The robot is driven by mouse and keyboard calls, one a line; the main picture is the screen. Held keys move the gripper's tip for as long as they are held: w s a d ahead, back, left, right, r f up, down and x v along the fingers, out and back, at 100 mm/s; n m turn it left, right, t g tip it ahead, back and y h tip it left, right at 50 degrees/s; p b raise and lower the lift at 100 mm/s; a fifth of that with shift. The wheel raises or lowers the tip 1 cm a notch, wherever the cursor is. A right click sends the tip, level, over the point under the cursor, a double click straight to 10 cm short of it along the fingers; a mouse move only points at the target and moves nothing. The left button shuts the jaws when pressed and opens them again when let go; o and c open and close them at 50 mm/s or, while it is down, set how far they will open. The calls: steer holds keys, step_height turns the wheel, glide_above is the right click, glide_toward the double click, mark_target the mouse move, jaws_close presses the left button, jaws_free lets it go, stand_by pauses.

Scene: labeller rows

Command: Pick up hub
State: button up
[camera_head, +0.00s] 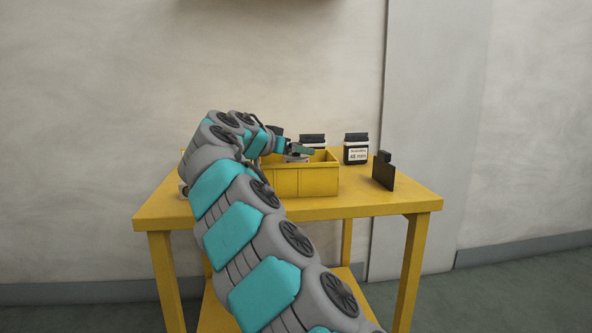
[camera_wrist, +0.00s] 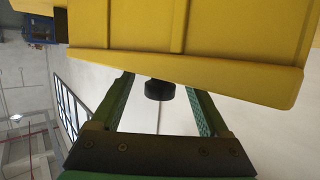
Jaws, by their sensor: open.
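My gripper (camera_head: 303,150) is at the yellow bin on the table, with its green fingers over the bin's opening. In the wrist view my gripper (camera_wrist: 159,86) is open, its two green fingers apart. A short black round piece (camera_wrist: 159,90) shows between the fingertips, partly hidden by the yellow wall above it; I cannot tell if it is the hub or if it lies within the jaws. A grey piece (camera_head: 296,158) shows under the fingers at the bin; whether it is the hub is unclear.
The yellow bin (camera_head: 305,182) stands on a yellow table (camera_head: 400,202); its wall fills the top of the wrist view (camera_wrist: 210,68). A labelled black jar (camera_head: 357,150) and another dark jar (camera_head: 312,139) stand behind. A dark upright bracket (camera_head: 384,173) stands right. The front right tabletop is clear.

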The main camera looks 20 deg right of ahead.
steer(key=shift+w+d, duration=0.15)
jaws_close()
stand_by(0.5)
stand_by(0.9)
